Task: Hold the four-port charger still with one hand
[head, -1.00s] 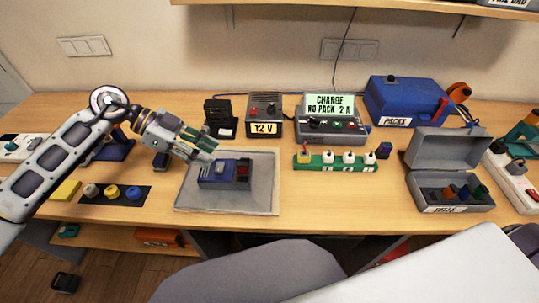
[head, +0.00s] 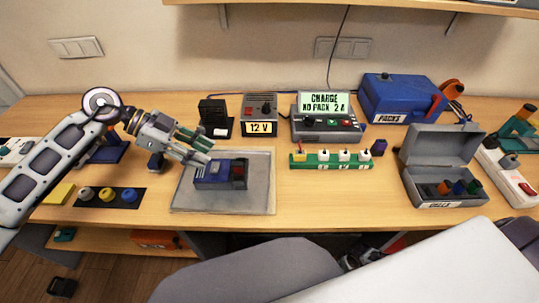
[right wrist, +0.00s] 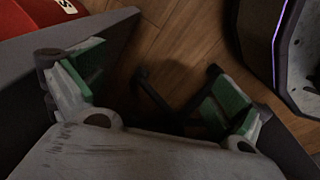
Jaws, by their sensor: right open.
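No label names the four-port charger. A green strip (head: 335,165) with several plug-like blocks on top stands mid-desk, and behind it is a grey unit (head: 311,132) whose screen reads "CHARGE NO PACK 2 A". A blue box (head: 220,174) with a dark, red-marked right end lies on a grey tray. My left gripper (head: 210,155) has its fingers apart, with its tips just above the box's back left edge; I cannot tell whether they touch it. My right gripper (right wrist: 157,88) is open and empty in the right wrist view, over the wooden floor.
The grey tray (head: 255,200) lies at the desk's front. A 12 V supply (head: 259,113) and blue PACKS case (head: 404,98) stand behind. An open grey box (head: 445,180) with coloured pieces is at right. A grey chair (head: 240,275) stands in front.

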